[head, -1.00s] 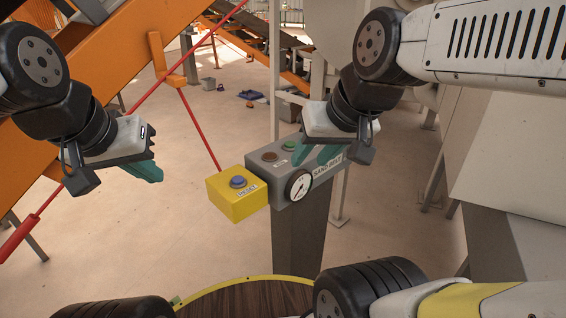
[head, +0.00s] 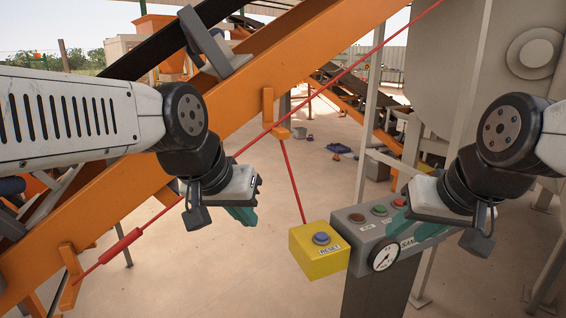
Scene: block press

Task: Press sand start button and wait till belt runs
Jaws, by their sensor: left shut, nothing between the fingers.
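A grey control box (head: 343,226) on a post has a dark brown button or lamp (head: 357,218), a green button (head: 379,209) and a red one (head: 399,202) on top. Its front label (head: 408,243) starts with "SAND" and is partly hidden by my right gripper. My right gripper (head: 412,232) hangs with spread teal fingers over the box's right part, close to the green and red buttons; contact cannot be told. My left gripper (head: 243,216) is shut and empty, left of the boxes and apart from them.
A yellow box (head: 318,265) with a blue RESET button (head: 321,238) adjoins the grey box's left side. A round gauge (head: 384,257) is on the grey box's front. A red pull cord (head: 292,180) and an orange conveyor frame (head: 130,217) cross the left. Floor between is clear.

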